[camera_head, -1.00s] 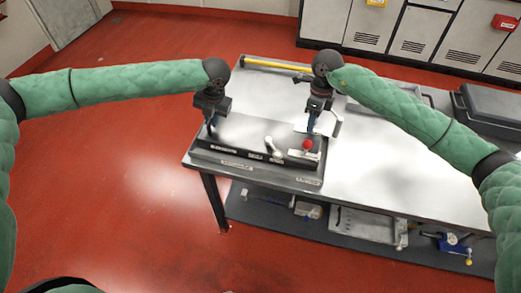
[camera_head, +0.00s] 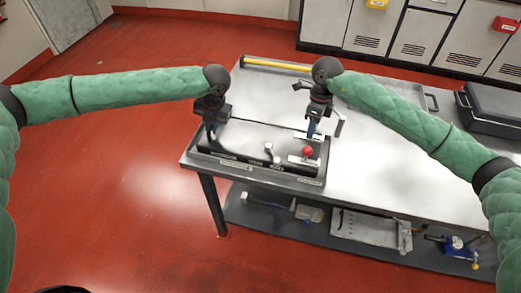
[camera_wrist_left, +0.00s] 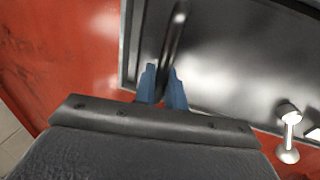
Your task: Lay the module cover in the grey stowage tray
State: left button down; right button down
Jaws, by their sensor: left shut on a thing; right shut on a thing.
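The module cover appears to be the dark glossy panel (camera_head: 250,142) on top of the black battery module (camera_head: 262,176) at the near left of the bench. My left gripper (camera_head: 211,127) is shut at the panel's left end. In the left wrist view its blue fingers (camera_wrist_left: 164,78) close on a dark raised bar (camera_wrist_left: 173,40) along the panel. My right gripper (camera_head: 311,132) is shut at the panel's right end; what its fingers hold is too small to tell. I cannot tell whether the panel touches the module. A grey tray (camera_head: 432,101) lies partly hidden behind my right arm.
A red knob (camera_head: 307,151) and pale levers (camera_head: 268,147) stand at the module's front. A yellow bar (camera_head: 275,65) lies along the bench's back edge. A dark case (camera_head: 495,105) stands at the right. The bench middle (camera_head: 385,165) is clear.

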pick_arm(q)
jog(key=c, duration=1.5)
grip_release()
pick_arm(e)
jog(key=c, duration=1.1)
grip_release()
pick_arm(q)
jog(key=shift+o, duration=0.2)
notch_tip(320, 180, up, 12)
jog(key=d, duration=0.2)
jog(key=shift+s+d+f, duration=0.15)
jog(key=shift+s, duration=0.1)
pick_arm(e)
notch_tip(320, 180, up, 12)
jog(key=w, duration=0.2)
jog(key=shift+d+f, duration=0.15)
jog(key=shift+d, duration=0.3)
